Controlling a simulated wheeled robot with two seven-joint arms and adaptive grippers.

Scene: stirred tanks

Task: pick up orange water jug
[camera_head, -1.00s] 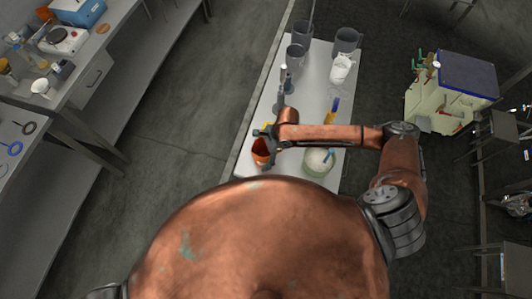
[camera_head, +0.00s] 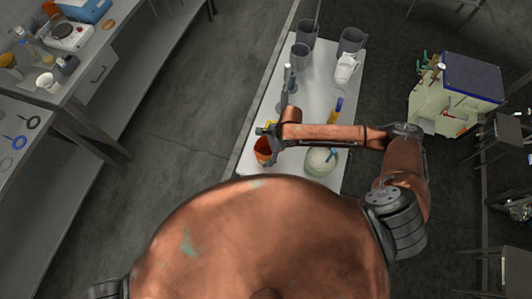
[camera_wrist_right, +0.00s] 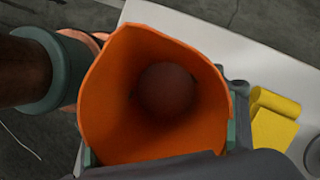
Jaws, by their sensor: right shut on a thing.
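The orange water jug (camera_head: 263,150) is at the near left part of the white table, partly hidden by my right arm in the head view. My right gripper (camera_head: 272,142) is at the jug. In the right wrist view the jug (camera_wrist_right: 150,95) fills the middle with its open mouth facing the camera. The right gripper's pads (camera_wrist_right: 160,140) show on both sides of the jug, shut on it. I cannot tell whether the jug is lifted off the table. My left gripper is not in view.
The white table (camera_head: 322,85) holds grey buckets (camera_head: 352,40), a white jug (camera_head: 345,68), a pale round bowl (camera_head: 321,160) and a yellow thing (camera_head: 336,108). A yellow object (camera_wrist_right: 275,118) lies beside the jug. Floor is clear between the table and the left workbench.

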